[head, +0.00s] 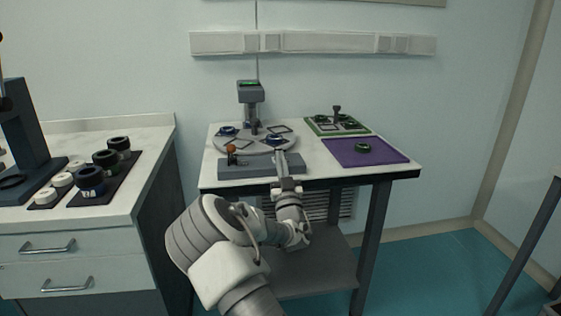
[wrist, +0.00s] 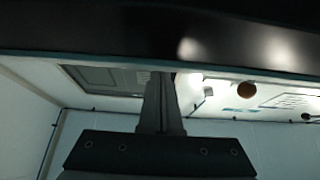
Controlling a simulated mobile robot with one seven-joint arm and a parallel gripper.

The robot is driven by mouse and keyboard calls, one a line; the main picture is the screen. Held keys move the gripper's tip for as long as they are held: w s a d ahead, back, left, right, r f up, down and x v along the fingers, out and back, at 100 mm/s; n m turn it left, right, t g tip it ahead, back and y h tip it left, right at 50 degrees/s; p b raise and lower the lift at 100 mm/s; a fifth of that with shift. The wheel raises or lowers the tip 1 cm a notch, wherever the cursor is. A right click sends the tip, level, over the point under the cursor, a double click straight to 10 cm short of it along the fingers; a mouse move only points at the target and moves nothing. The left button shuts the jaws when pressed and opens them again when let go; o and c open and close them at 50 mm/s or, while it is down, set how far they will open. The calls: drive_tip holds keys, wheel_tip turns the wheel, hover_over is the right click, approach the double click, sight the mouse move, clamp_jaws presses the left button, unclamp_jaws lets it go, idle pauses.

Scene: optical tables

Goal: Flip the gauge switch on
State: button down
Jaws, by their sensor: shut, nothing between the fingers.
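A gauge stand (head: 250,92) with a small green-lit top stands at the back of the white table. I cannot make out a switch on it for certain. An orange-brown ball (wrist: 246,91) also shows right of the fingers in the wrist view. My gripper (head: 279,154) is shut and empty, its tips over the right part of the block. The shut fingers (wrist: 160,78) show in the wrist view; a dark surface hides what lies beyond.
A round grey plate (head: 226,145) with several blue-ringed parts lies behind the block. A green tray (head: 322,131) and a purple mat (head: 385,156) with a dark ring lie to the right. A counter (head: 150,150) with black and white cylinders stands at the left.

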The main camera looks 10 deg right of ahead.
drive_tip(key=shift+r+g+p, duration=0.35)
drive_tip(key=shift+g+p, duration=0.25)
drive_tip(key=shift+p, duration=0.55)
drive_tip(key=r+g+p, duration=0.1)
drive_tip(key=p, duration=0.2)
drive_tip(key=r+g+p, duration=0.1)
drive_tip(key=g+p, duration=0.1)
drive_tip(key=p, duration=0.1)
drive_tip(key=shift+w+r, duration=0.15)
drive_tip(key=shift+w, duration=0.2)
drive_tip(key=g+p, duration=0.1)
drive_tip(key=p, duration=0.2)
drive_tip(key=w+r+g+p, duration=0.1)
drive_tip(key=g+p, duration=0.1)
drive_tip(key=p, duration=0.1)
drive_tip(key=shift+w+g, duration=0.1)
drive_tip(key=shift+g, duration=0.2)
drive_tip(key=shift+w+f+g+p, duration=0.15)
drive_tip(key=shift+f+g+p, duration=0.05)
drive_tip(key=shift+g+p, duration=0.2)
drive_tip(key=shift+f+b, duration=0.35)
drive_tip(key=shift+b, duration=0.05)
drive_tip(key=shift+r, duration=0.15)
